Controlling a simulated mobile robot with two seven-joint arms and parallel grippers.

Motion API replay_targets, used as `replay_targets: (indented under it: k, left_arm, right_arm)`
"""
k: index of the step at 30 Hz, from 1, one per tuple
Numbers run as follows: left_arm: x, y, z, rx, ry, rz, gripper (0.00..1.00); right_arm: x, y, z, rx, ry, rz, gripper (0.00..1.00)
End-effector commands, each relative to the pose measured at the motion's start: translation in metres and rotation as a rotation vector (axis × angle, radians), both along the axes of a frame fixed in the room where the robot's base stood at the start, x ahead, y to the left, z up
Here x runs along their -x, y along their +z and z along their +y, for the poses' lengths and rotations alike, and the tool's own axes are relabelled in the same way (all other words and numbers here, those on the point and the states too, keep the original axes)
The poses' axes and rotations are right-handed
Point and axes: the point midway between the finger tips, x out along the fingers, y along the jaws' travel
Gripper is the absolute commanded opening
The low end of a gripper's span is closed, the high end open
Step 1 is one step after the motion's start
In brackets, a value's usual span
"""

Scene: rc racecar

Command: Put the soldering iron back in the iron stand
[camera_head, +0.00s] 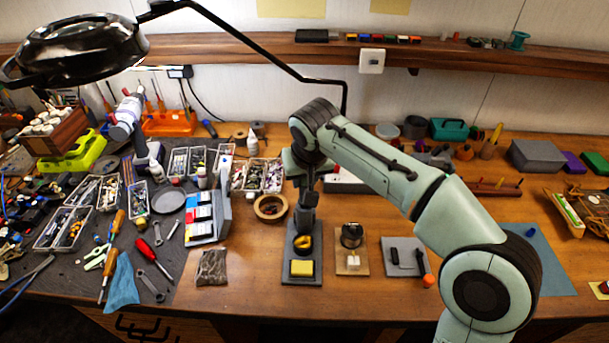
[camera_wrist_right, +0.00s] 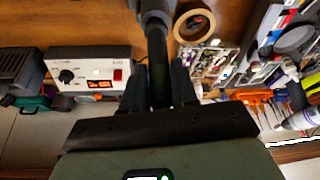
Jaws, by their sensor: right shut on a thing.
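The iron stand (camera_head: 317,274) is a dark grey base with a yellow sponge (camera_head: 302,268) at the front and a brass coil (camera_head: 303,243) behind it. My right gripper (camera_head: 307,190) is over the back of the stand, pointing down. In the right wrist view its two dark fingers (camera_wrist_right: 158,85) are shut on the soldering iron, whose dark upright handle (camera_wrist_right: 157,62) shows between them. A dark part at the top of that view lies beyond the handle. The iron's tip is hidden, so I cannot tell whether it is inside the holder. My left gripper is not in view.
The soldering station (camera_wrist_right: 93,70) with a white front stands behind the gripper. A round tape roll (camera_head: 270,208) lies left of the stand; a solder spool (camera_head: 352,235) is on its right. A lamp arm (camera_head: 250,45) crosses above. The front table strip is clear.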

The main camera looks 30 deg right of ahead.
Motion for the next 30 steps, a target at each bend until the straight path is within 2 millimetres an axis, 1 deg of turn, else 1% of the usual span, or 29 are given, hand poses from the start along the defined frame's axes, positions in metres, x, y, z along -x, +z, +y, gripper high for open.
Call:
replay_targets:
  k: [9,17,18,20,21,26,27,29,30]
  left_arm:
    - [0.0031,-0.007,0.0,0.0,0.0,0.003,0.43]
    - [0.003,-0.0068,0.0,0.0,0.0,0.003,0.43]
    - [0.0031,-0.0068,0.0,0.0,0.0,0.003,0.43]
    - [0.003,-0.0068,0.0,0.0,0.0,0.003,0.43]
    - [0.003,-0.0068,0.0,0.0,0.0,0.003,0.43]
    - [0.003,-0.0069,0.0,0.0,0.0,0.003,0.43]
    - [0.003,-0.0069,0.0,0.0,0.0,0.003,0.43]
    - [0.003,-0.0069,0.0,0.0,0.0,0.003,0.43]
    - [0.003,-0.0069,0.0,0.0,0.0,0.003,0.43]
  right_arm:
    - [0.0,-0.0096,0.0,0.0,0.0,0.0,0.01]
    - [-0.0001,-0.0095,0.0001,0.0,0.0,0.0,0.01]
    - [-0.0001,-0.0095,0.0001,0.0,0.0,0.0,0.35]
    - [-0.0001,-0.0095,0.0001,0.0,0.0,0.0,0.54]
    - [-0.0001,-0.0095,0.0001,0.0,0.0,0.0,0.58]
    - [-0.0001,-0.0095,0.0001,0.0,0.0,0.0,0.58]
    - [0.0,-0.0097,0.0,0.0,0.0,0.0,0.61]
    - [0.0,-0.0097,0.0,0.0,0.0,0.0,0.79]
    - [0.0,-0.0097,0.0,0.0,0.0,0.0,0.79]
